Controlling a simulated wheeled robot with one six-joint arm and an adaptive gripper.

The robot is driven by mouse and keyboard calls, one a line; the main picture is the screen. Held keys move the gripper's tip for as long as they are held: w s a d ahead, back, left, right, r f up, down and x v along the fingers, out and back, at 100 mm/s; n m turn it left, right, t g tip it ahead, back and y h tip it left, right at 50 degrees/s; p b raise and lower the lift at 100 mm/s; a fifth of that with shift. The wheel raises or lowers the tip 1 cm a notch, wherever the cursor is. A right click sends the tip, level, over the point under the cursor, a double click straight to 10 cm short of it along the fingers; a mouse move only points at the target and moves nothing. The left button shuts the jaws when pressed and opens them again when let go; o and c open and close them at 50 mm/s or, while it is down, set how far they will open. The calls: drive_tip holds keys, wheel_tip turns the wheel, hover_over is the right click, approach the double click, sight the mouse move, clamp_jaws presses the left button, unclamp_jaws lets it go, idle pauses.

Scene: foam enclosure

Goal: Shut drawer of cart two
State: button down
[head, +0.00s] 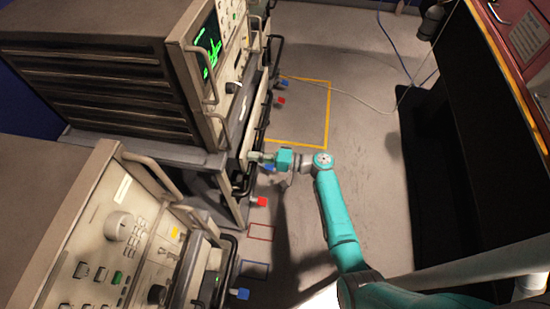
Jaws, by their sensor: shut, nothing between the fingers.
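A grey cart (160,146) carries a beige instrument with a green screen in the middle left of the head view. I see no number on it, so I cannot tell for certain that it is cart two. A pale drawer front (240,160) with a black bar handle (243,183) is at its right side. How far the drawer stands out is unclear from above. My gripper (252,157) is shut and empty, at the end of the teal arm. Its tips are at or very near the drawer front; contact is too small to tell.
Another beige instrument unit (100,225) stands at the lower left, with its own black handle. Red and blue tabs (261,202) stick out low beside the carts. A yellow floor outline (328,115) and a thin cable lie beyond. A dark bench (470,130) bounds the right; grey floor between is clear.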

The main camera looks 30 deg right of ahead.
drive_tip(key=shift+x, duration=2.6)
drive_tip(key=v, duration=1.2)
drive_tip(key=shift+s, duration=0.1)
